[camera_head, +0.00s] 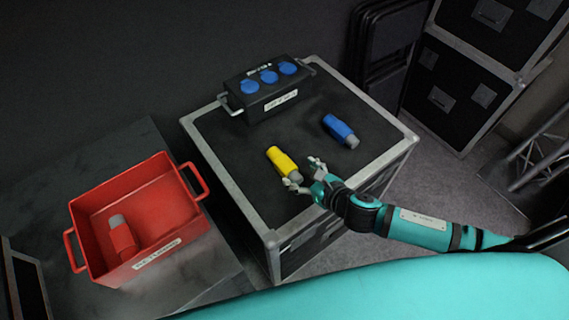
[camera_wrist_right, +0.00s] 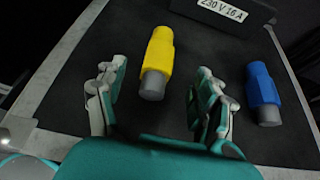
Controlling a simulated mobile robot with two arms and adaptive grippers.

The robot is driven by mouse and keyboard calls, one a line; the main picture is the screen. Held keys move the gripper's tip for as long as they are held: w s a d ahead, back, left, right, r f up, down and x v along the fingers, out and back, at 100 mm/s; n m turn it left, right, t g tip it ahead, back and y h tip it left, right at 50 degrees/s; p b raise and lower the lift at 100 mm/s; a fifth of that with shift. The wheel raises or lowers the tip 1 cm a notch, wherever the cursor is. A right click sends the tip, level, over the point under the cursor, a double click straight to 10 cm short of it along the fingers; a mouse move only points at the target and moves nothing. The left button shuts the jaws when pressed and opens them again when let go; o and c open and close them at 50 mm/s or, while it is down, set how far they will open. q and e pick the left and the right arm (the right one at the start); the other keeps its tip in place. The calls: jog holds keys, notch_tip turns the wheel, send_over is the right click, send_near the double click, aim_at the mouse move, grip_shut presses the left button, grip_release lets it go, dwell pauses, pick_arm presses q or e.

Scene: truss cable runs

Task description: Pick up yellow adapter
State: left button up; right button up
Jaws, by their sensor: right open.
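The yellow adapter (camera_head: 281,160) lies on the black top of the flight case (camera_head: 233,181), its grey end toward my right gripper. My right gripper (camera_head: 303,174) is open and empty, close to the near end of the adapter. In the right wrist view the yellow adapter (camera_wrist_right: 158,58) lies ahead of the open fingers (camera_wrist_right: 160,95), with its grey end (camera_wrist_right: 153,85) between them in the picture. I cannot tell whether the fingers touch it. My left gripper is not in view.
A blue adapter (camera_head: 340,130) lies to the right on the same case. A black box with blue sockets (camera_head: 265,92) stands at the back. A red crate (camera_head: 165,205) with a red adapter (camera_head: 122,238) inside sits at left. Stacked cases (camera_head: 470,75) stand at back right.

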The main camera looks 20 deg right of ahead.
aim_at(289, 167)
jog(key=x, duration=0.9)
jog(key=shift+c, duration=0.2)
jog(key=c, duration=1.4)
